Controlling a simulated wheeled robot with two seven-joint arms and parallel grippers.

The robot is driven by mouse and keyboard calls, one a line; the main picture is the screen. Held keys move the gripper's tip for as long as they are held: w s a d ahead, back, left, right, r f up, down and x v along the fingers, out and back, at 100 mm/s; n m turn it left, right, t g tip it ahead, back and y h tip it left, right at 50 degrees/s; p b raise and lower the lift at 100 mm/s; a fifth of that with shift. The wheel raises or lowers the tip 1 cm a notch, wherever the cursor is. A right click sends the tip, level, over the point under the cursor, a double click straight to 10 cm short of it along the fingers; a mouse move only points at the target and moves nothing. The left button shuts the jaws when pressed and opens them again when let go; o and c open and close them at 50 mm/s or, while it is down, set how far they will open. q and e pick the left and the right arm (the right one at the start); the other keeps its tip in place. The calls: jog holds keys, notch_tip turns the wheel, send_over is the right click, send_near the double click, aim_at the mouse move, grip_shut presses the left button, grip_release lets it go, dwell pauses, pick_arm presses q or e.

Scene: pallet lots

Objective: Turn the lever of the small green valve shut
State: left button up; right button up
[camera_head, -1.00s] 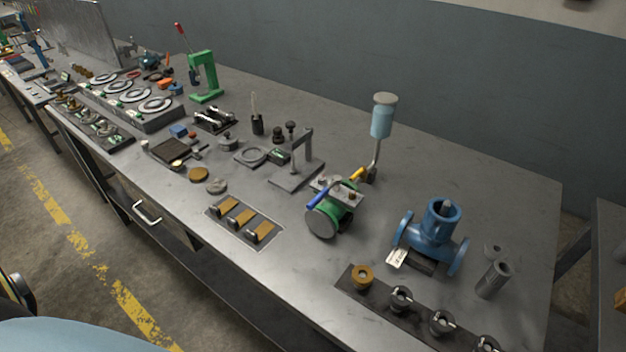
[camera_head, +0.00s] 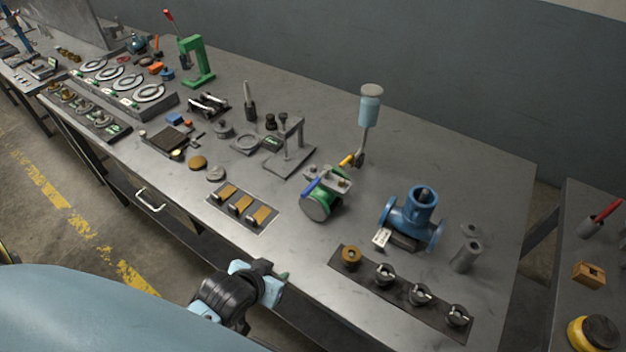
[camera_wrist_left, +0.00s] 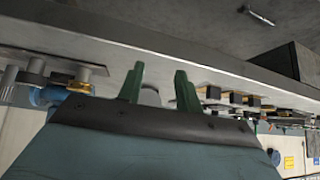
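The small green valve (camera_head: 322,201) stands on the grey bench, right of the middle in the head view. It has a round grey flange at its front and a grey plate on top. A lever with a blue grip (camera_head: 314,187) lies across its top, and a yellow piece (camera_head: 347,160) shows behind it. My left gripper (camera_head: 281,276) is at the bench's front edge, below and left of the valve and apart from it. In the left wrist view its two green fingers (camera_wrist_left: 159,80) are spread with nothing clearly between them. My right gripper is not in view.
A blue flanged valve (camera_head: 412,222) stands to the right, with a dark strip of fittings (camera_head: 400,300) before it. A light-blue cylinder on a stem (camera_head: 370,108) rises behind the green valve. Bare bench lies in front.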

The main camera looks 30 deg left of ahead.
aim_at(317, 181)
pick_arm(q)
jog(key=w+r+t, duration=0.2)
jog(key=w+a+r+t, duration=0.1)
jog(key=w+t, duration=0.1)
jog(key=shift+w+a+r+n+p, duration=0.2)
jog(key=shift+w+r+n+p, duration=0.1)
jog(key=shift+r+n, duration=0.1)
notch_tip(317, 181, up, 6)
jog(key=w+t+h, duration=0.2)
jog(key=t+h, duration=0.1)
jog(key=t, duration=0.3)
jog(key=w, duration=0.4)
jog(key=w+d+p, duration=0.1)
jog(key=w, duration=0.8)
jog(key=shift+d, duration=0.4)
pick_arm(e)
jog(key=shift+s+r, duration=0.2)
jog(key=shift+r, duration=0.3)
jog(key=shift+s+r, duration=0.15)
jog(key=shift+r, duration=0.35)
pick_arm(q)
jog(key=shift+c, duration=0.2)
grip_shut()
